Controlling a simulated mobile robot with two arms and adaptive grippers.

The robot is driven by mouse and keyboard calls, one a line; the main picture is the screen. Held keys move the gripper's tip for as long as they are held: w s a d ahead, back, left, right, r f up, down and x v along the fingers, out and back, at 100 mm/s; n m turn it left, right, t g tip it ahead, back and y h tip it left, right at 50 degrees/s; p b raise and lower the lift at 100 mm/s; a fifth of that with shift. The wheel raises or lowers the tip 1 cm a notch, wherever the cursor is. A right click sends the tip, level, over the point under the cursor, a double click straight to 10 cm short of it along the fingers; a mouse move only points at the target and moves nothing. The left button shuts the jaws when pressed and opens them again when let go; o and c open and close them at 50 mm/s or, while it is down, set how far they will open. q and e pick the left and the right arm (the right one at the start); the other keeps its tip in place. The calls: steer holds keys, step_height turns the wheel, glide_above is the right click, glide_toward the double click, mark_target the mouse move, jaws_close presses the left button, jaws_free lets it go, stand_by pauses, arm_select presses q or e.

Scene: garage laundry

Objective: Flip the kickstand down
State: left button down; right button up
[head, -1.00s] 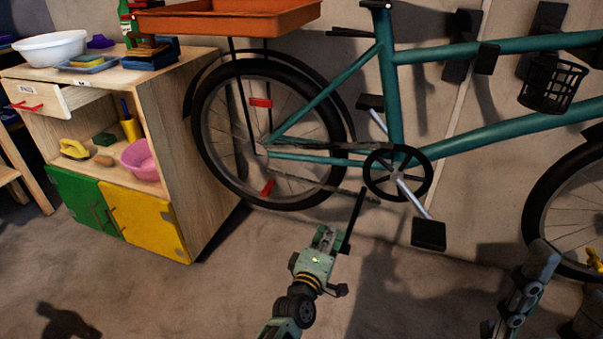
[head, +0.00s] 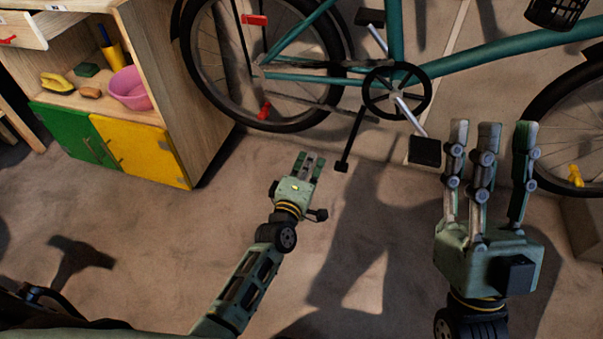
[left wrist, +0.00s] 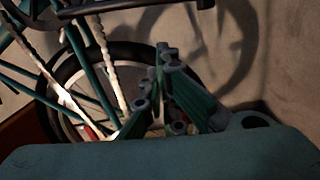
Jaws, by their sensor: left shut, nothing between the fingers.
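The kickstand (head: 352,140) is a thin black bar under the teal bicycle (head: 480,54). In the head view it points downward, with its foot near the floor. My left gripper (head: 310,163) is shut and empty, just left of the kickstand's foot, with a small gap between them in the picture. In the left wrist view the fingers of my left gripper (left wrist: 165,75) show in front of the bicycle wheel (left wrist: 65,90). My right gripper (head: 490,130) is open and empty, with its fingers raised, right of and below the pedal.
The rear wheel (head: 206,60) stands behind. A wooden cabinet (head: 178,85) with green and yellow doors is at the left. The floor around my left arm is clear.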

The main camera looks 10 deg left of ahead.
arm_select(q)
steer(key=s+p, duration=0.1)
steer(key=s, duration=0.5)
steer(key=shift+a, duration=0.3)
arm_select(e)
steer(key=w+f+g+h, duration=0.1)
steer(key=w+f+g, duration=0.3)
steer(key=w+f, duration=0.1)
steer(key=shift+w+a+f+g+h, duration=0.3)
steer(key=shift+w+a+f+h, duration=0.1)
steer(key=shift+f, duration=0.35)
arm_select(q)
steer(key=shift+r, duration=0.1)
